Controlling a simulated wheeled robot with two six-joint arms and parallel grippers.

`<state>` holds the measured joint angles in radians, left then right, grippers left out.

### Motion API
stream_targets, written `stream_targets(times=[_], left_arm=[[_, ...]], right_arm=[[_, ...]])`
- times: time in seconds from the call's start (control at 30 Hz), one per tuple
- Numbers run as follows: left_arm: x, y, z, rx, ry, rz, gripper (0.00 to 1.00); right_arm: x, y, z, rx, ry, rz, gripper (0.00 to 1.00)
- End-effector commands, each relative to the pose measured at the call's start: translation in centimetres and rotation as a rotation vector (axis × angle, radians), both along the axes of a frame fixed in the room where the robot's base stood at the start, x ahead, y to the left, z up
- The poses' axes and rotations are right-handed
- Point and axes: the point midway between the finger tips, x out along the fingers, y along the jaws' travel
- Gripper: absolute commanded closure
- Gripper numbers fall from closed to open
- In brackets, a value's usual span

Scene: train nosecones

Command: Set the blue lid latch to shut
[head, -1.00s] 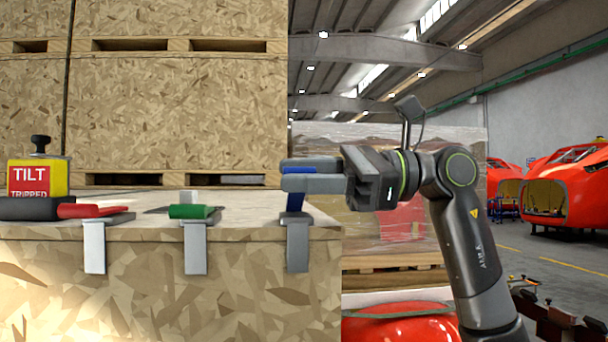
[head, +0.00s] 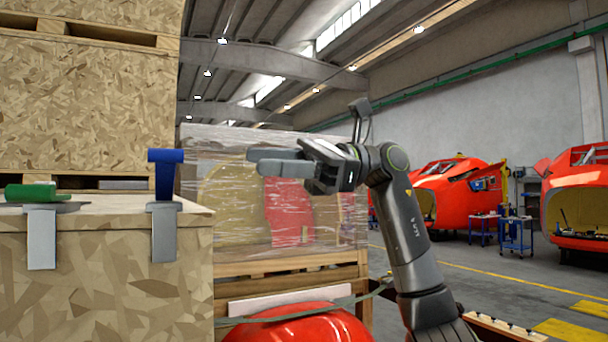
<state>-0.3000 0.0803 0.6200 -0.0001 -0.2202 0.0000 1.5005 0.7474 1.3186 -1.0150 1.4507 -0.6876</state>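The blue lid latch (head: 165,176) is at the right front corner of the wooden crate (head: 110,270). Its blue lever stands upright, with the grip across the top, above a grey metal plate (head: 164,236) that hangs down the crate's front. My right gripper (head: 268,162) is to the right of the blue latch, apart from it, with its fingers pointing left. Nothing shows in its fingers; they overlap in this view, so their gap is unclear. My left gripper is not in view.
A green latch (head: 30,192) lies low on the crate at the left. A stack of large crates (head: 80,100) rises behind. A wrapped pallet load (head: 230,205) stands beyond my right gripper, and a red nosecone (head: 300,328) is below. Floor at the right is open.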

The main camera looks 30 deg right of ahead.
Motion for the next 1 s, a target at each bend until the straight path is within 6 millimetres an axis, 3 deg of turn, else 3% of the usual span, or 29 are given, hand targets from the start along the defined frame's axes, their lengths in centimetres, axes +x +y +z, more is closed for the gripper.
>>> stream_targets(times=[0.1, 0.23, 0.63, 0.87, 0.93, 1.0], left_arm=[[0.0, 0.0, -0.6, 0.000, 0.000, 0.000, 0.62], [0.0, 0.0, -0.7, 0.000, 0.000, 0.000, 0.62], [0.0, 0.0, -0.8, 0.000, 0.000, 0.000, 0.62], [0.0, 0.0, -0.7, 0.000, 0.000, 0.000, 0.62], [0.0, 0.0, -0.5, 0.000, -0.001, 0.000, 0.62], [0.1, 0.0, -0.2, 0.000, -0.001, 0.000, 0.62]], right_arm=[[0.0, -2.3, -0.1, 0.001, -0.001, -0.003, 0.62], [0.0, -3.9, 0.0, -0.001, -0.001, -0.001, 0.62], [0.0, -4.7, 0.0, 0.000, -0.001, 0.001, 0.62], [-0.2, -4.8, 0.3, 0.011, 0.001, 0.006, 0.91], [-0.6, -5.2, 1.2, 0.049, 0.009, 0.018, 1.00], [-1.5, -5.9, 2.9, 0.121, 0.027, 0.046, 1.00]])
